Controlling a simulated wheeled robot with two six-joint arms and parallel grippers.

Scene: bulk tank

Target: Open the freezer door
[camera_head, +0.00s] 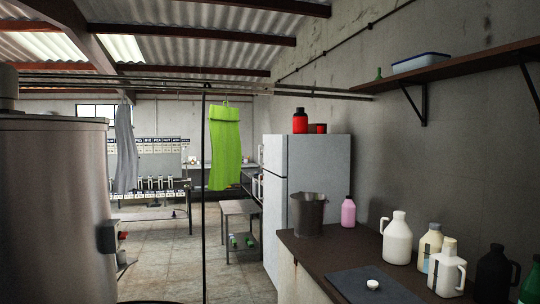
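A tall light-grey fridge-freezer (318,175) stands against the right wall, beyond the counter. Its narrow door side faces left, with an upper door (275,155) and a longer lower door (274,222). Both doors look shut. A handle shows near the left edge of the doors, but it is small and unclear. The counter and a metal bucket hide the lower right of the freezer. Neither of my grippers is in this view.
A large steel tank (55,210) fills the left. A dark counter (335,252) at the right holds a bucket (308,214), a pink bottle (348,212) and several jugs. A green cloth (224,148) hangs from a rail. Floor (165,250) between tank and counter is clear.

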